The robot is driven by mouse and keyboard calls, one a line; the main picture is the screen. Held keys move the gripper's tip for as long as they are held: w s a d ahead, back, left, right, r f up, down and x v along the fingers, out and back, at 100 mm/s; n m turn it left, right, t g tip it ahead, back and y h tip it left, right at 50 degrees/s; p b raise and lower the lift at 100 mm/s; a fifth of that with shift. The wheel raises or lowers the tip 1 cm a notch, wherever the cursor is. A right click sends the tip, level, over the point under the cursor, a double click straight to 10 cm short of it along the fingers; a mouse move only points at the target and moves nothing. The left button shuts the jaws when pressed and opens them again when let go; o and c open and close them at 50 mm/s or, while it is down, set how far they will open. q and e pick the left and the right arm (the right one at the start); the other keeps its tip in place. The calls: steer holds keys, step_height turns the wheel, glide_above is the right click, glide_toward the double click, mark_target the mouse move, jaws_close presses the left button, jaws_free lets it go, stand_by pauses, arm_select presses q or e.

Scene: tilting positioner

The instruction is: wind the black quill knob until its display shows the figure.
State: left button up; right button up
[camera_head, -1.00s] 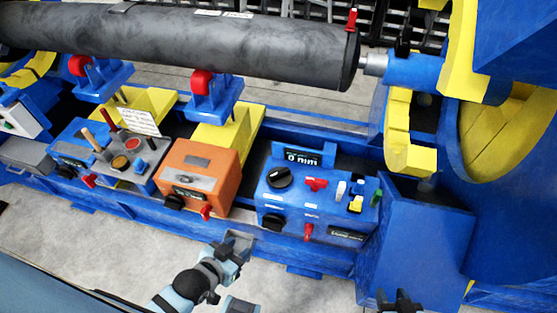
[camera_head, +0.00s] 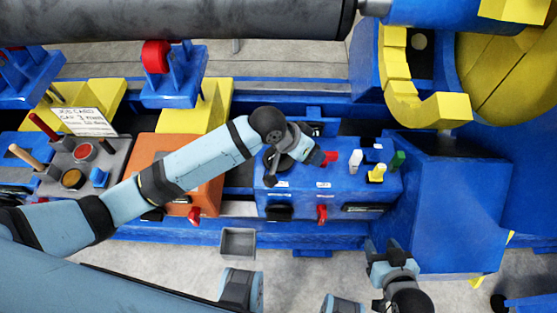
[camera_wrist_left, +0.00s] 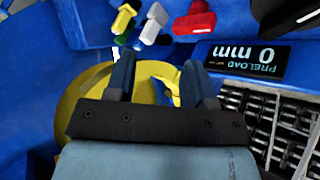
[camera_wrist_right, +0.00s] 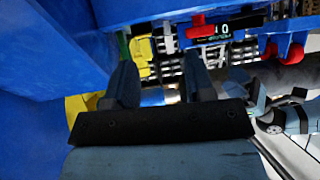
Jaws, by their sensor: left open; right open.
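A blue control box (camera_head: 335,183) stands in front of the machine. My left gripper (camera_head: 298,158) is above its left part, open and empty, and covers the knob area in the head view. In the left wrist view a black knob (camera_wrist_left: 287,14) shows cut off at the upper right corner, away from the open fingers (camera_wrist_left: 160,65). The display (camera_wrist_left: 248,60) beside it reads "PRELOAD 0 mm". My right gripper (camera_head: 390,255) is open and empty, low in front of the box's right end; its fingers (camera_wrist_right: 160,80) also show in the right wrist view.
The box carries a red handle (camera_head: 328,158), a yellow switch (camera_head: 377,172) and a green one (camera_head: 397,160). An orange box (camera_head: 205,192) stands to its left. A large grey cylinder (camera_head: 180,20) spans the back.

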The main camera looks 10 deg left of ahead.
arm_select(q)
steer(key=w+a+r+g+y+b, duration=0.1)
steer(key=w+a+g+y+b, duration=0.2)
steer(key=w+a+y+b, duration=0.45)
steer(key=shift+h, duration=0.35)
steer(key=f+b, duration=0.1)
steer(key=f, duration=0.3)
steer(key=s+a+f, duration=0.1)
steer(key=f, duration=0.2)
steer(key=f+b, duration=0.1)
steer(key=f, duration=0.3)
steer(key=shift+s+a+f+b, duration=0.2)
steer(key=shift+s+f+b, duration=0.1)
steer(key=shift+s, duration=0.05)
steer(key=shift+f, duration=0.7)
arm_select(e)
step_height(320, 180, down, 6)
steer(key=shift+w+a+f+t+y, duration=0.25)
steer(key=shift+w+a+t+y, duration=0.05)
steer(key=shift+w+a, duration=0.1)
arm_select(q)
steer(key=shift+c, duration=0.2)
